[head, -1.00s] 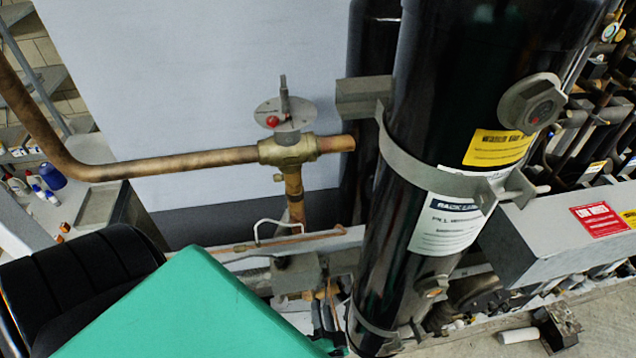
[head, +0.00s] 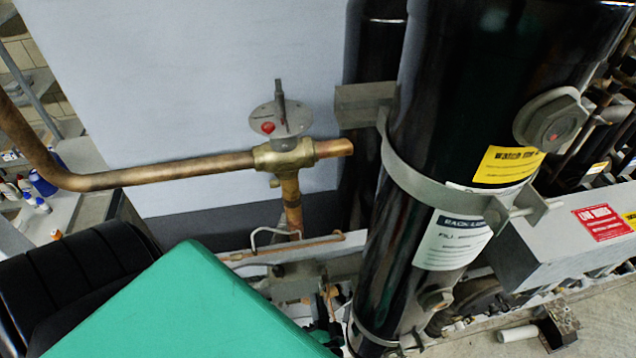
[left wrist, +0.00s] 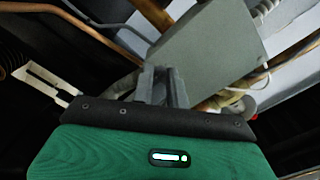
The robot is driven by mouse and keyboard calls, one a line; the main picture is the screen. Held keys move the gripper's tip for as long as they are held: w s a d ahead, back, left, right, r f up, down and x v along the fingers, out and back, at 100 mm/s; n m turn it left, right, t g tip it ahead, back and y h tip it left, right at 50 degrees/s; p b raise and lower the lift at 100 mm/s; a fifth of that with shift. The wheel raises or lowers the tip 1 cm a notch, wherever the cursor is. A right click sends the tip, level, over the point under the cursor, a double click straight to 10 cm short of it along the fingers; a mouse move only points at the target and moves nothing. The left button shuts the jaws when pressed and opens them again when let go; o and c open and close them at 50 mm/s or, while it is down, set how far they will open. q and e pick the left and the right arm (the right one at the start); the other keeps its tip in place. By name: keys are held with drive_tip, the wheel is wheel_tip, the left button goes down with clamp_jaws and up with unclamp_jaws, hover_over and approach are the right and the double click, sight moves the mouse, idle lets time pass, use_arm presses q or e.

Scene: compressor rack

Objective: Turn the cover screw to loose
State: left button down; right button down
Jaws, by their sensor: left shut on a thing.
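My left gripper (left wrist: 162,84) shows in the left wrist view, its grey fingers close together and pressed up to the underside of a grey box (left wrist: 212,58). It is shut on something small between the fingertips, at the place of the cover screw. The screw itself is hidden by the fingers, so its turn cannot be seen. In the head view my green arm part covers most of the left gripper; only dark bits show at its lower right edge. My right gripper is in neither view.
A brass valve (head: 284,155) on a copper pipe (head: 150,172) stands above my arm. A tall black cylinder (head: 440,130) with a clamp band stands close on the right. In the left wrist view, copper pipes (left wrist: 110,35) run near the box.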

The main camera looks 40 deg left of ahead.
use_arm(q)
drive_tip(key=shift+n, duration=0.7)
drive_tip(key=c, duration=1.4)
unclamp_jaws()
